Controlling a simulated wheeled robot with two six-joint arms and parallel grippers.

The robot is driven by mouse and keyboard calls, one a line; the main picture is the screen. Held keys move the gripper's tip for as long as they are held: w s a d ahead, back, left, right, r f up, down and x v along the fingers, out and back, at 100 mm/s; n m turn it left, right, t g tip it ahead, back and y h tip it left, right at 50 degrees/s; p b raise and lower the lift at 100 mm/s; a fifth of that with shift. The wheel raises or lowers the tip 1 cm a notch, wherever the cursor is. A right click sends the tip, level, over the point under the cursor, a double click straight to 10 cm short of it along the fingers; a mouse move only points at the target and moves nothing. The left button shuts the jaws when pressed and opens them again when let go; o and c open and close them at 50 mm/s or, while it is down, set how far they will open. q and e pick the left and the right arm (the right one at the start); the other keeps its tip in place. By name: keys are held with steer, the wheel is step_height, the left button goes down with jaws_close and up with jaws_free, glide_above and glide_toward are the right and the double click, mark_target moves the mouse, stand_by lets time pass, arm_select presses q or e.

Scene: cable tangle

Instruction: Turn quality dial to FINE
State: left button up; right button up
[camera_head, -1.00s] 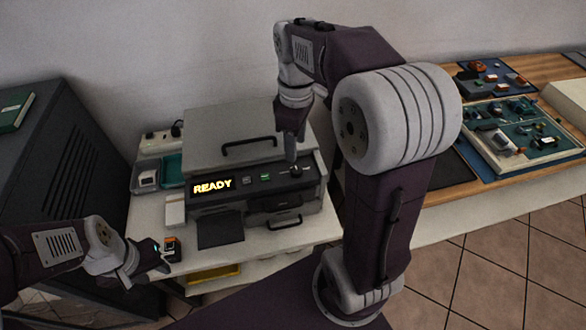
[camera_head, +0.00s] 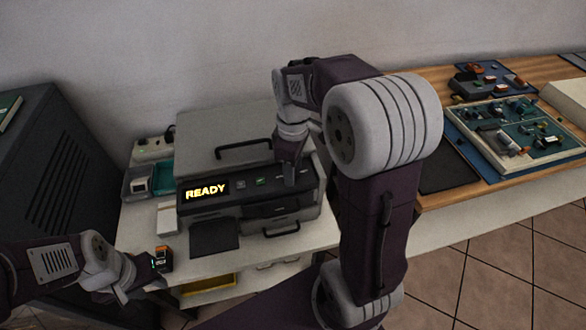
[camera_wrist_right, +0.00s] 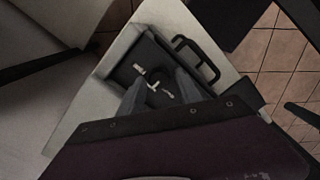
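The grey printer-like machine (camera_head: 225,130) stands on the white table, with a lit READY display (camera_head: 206,190) on its dark front panel. My right gripper (camera_head: 289,181) points down at the right end of that panel and hides the dial from the head view. In the right wrist view my right gripper's two grey fingers (camera_wrist_right: 160,88) stand apart, with a small dark round knob (camera_wrist_right: 156,98) between them. I cannot tell whether they touch it, and its setting is unreadable. My left gripper (camera_head: 152,270) is low at the left, beside a small black-and-orange object (camera_head: 163,257); its grip is unclear.
A handle (camera_head: 243,148) sits on the machine's lid. A dark cabinet (camera_head: 50,180) stands at the left and a teal tray (camera_head: 163,175) behind. A wooden bench (camera_head: 440,195) with circuit boards (camera_head: 515,132) is at the right.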

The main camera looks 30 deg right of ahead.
jaws_close()
steer(key=shift+r+m+p, duration=0.2)
steer(key=shift+m+p, duration=0.7)
steer(key=shift+p, duration=0.1)
steer(key=m+p, duration=0.3)
steer(key=shift+m, duration=0.3)
steer(key=m+p, duration=0.3)
steer(key=m, duration=0.1)
steer(key=shift+f+m+p, duration=0.15)
steer(key=shift+m+p, duration=0.65)
steer(key=shift+m, duration=0.4)
